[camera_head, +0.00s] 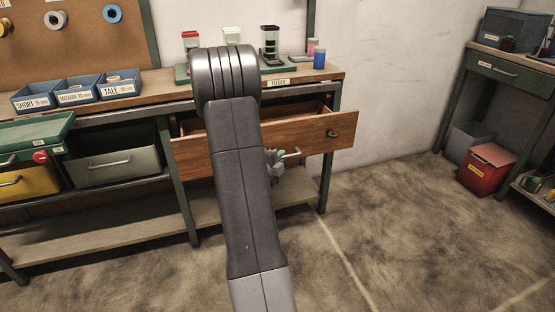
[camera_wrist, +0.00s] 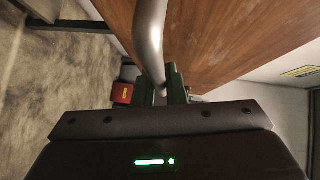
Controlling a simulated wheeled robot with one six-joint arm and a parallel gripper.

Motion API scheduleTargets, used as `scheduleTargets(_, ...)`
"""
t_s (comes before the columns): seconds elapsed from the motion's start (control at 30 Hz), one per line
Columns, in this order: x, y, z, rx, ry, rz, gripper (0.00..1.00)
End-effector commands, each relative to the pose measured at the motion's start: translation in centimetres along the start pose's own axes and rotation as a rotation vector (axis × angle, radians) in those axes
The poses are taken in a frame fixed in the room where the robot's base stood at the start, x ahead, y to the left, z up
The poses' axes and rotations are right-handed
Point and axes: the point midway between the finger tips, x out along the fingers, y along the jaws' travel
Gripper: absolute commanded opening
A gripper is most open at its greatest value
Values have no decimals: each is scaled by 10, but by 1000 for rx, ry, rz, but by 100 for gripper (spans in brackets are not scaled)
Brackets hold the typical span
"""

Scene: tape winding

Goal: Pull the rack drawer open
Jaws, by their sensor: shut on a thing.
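The wooden drawer (camera_head: 315,138) under the bench's right half stands partly out. Its inside shows above the front panel, and my arm hides part of it. My gripper (camera_head: 277,158) is at the metal bar handle (camera_head: 292,154) on the drawer front. In the wrist view, the curved handle (camera_wrist: 150,35) runs down between the green fingers of my gripper (camera_wrist: 168,88), which are shut on it. The wooden drawer face (camera_wrist: 225,40) fills the upper right there. What lies in the drawer cannot be told.
The bench top (camera_head: 160,88) carries labelled blue bins (camera_head: 77,94) at left and small containers at the back right. A grey bin (camera_head: 117,168) sits on the lower shelf. A red box (camera_head: 487,168) stands by the right-hand table. The floor (camera_head: 390,230) right of the drawer is clear.

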Motion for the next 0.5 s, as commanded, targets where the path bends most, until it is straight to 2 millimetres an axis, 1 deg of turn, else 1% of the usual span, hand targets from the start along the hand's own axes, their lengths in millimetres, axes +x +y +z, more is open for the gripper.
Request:
scheduleTargets(0.03, -2, 2, -1, -1, -1, 3, 0)
scheduleTargets(0.47, -3, 2, -2, -1, -1, 3, 0)
scheduleTargets(0.5, -3, 2, -2, -1, -1, 3, 13)
